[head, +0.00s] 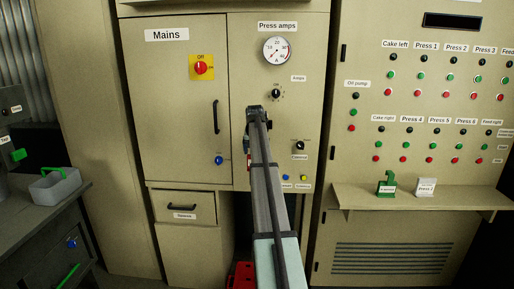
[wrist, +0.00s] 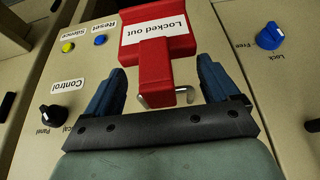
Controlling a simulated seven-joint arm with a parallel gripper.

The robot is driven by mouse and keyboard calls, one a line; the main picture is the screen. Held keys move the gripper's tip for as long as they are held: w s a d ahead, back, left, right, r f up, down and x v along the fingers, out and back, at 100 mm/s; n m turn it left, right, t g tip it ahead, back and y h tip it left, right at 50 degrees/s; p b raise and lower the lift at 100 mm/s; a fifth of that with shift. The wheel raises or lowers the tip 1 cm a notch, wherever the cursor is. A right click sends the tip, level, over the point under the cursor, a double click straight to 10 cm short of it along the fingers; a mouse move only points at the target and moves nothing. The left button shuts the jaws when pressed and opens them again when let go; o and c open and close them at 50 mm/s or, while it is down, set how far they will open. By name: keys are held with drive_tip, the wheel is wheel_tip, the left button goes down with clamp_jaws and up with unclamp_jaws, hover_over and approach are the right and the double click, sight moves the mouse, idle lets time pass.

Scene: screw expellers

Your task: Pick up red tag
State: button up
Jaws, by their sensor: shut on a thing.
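The red tag (wrist: 156,65) shows in the wrist view, with a white "Locked out" label, upside down in the picture, and a narrower red stem. A bent metal hook shows at the stem's lower end. My gripper (wrist: 162,72) is shut on the tag, with one blue finger on each side of the stem. In the head view my gripper (head: 256,112) is in front of the cabinet, below the press amps gauge and the amps knob.
The Mains door (head: 180,110) has a red-and-yellow switch (head: 201,67) and a handle (head: 215,117). A shelf (head: 420,195) on the right holds a green tag (head: 387,184) and a white tag (head: 426,188). A grey bin (head: 55,185) stands on the left bench. A red box (head: 241,275) is low down.

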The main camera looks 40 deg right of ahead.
drive_tip(key=f, duration=0.2)
drive_tip(key=s+a+f, duration=0.1)
drive_tip(key=f, duration=0.4)
drive_tip(key=shift+s+a+f, duration=0.15)
drive_tip(key=s+a, duration=1.1)
drive_tip(key=shift+f, duration=0.45)
drive_tip(key=s+d+r+m+g, duration=0.1)
drive_tip(key=s+d+r+m, duration=0.2)
drive_tip(key=s+d, duration=0.8)
drive_tip(key=s+d+r+m+g+h, duration=0.1)
drive_tip(key=s+d+r+m, duration=0.2)
drive_tip(key=d, duration=1.5)
drive_tip(key=s+d+r+m+g, duration=0.25)
drive_tip(key=s+d, duration=0.45)
drive_tip(key=d, duration=0.8)
wheel_tip(320, 180, down, 10)
drive_tip(key=s+m, duration=0.1)
drive_tip(key=m, duration=0.4)
drive_tip(key=shift+s+a+f+g, duration=0.15)
drive_tip(key=shift+s+a+g, duration=0.2)
drive_tip(key=shift+a, duration=0.05)
drive_tip(key=shift+f, duration=0.15)
